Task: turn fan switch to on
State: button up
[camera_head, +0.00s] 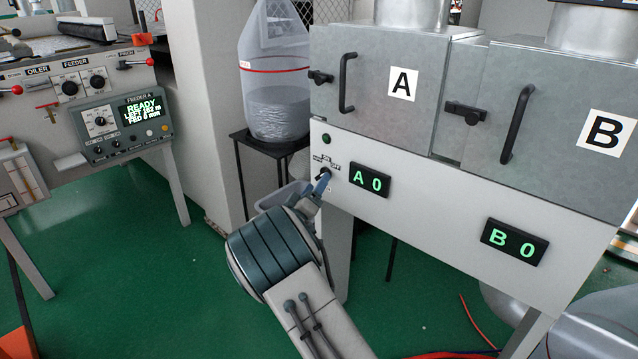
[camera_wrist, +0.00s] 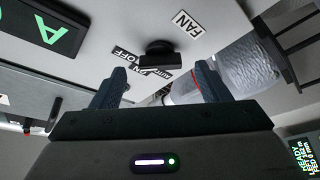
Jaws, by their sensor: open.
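The fan switch is a small black knob (camera_wrist: 160,52) on the pale front panel, with a white FAN label (camera_wrist: 182,24) beside it in the wrist view. A black OFF label (camera_wrist: 126,56) and an ON label (camera_wrist: 152,72) lie around the knob, and another label is partly covered. Which label the knob points at is unclear. My gripper (camera_wrist: 160,82) is open, its two dark fingers apart with the knob beyond and between their tips, not visibly touching. In the head view my gripper (camera_head: 322,182) is at the panel's left end and partly hides the switch.
A green indicator (camera_head: 326,139) sits above the switch; display A 0 (camera_head: 370,180) is close on its right. Metal doors A (camera_head: 385,117) and B (camera_head: 545,140) with black handles are above. A clear bag (camera_head: 275,95) stands on a black stand at left.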

jog(key=shift+x, duration=1.35)
jog(key=c, duration=1)
